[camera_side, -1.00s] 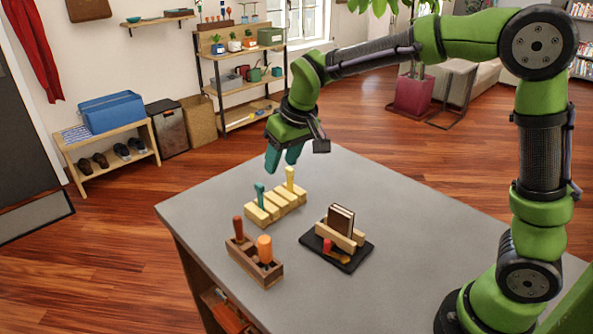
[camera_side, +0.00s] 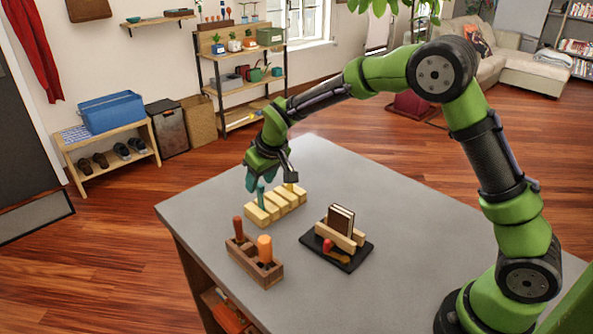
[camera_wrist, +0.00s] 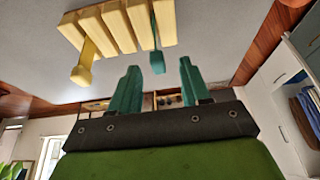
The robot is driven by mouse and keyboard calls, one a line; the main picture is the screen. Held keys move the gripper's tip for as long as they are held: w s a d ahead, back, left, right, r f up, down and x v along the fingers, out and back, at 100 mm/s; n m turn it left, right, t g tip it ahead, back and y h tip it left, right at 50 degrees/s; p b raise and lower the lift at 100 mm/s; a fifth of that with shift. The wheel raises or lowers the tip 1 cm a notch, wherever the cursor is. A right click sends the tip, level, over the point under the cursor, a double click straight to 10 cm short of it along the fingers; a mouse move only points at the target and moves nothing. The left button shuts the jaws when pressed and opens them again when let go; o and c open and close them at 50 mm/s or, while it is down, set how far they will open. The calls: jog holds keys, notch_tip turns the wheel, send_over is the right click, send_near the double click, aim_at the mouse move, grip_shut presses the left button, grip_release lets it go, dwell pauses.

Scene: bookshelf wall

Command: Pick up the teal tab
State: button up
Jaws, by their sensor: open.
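The teal tab (camera_side: 261,194) stands upright in a slotted yellow block (camera_side: 284,204) on the grey table. In the wrist view the teal tab (camera_wrist: 157,58) juts from the yellow block (camera_wrist: 121,27), its end lying in line with the gap between my fingertips. My gripper (camera_side: 259,182), with teal fingers, is just above the tab in the side view. In the wrist view my gripper (camera_wrist: 158,66) is open with nothing held. I cannot tell whether the fingers touch the tab or how far it lies between them.
A yellow tab (camera_side: 290,187) stands in the same block, close to my gripper. A wooden holder (camera_side: 266,276) with red and orange handles is in front. A black tray (camera_side: 352,262) with books in a wooden rack is to the right.

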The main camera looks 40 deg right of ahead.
aim_at(260, 184)
jog(key=x, duration=0.5)
jog(key=shift+s+d, duration=0.1)
jog(key=shift+s, duration=0.05)
grip_shut()
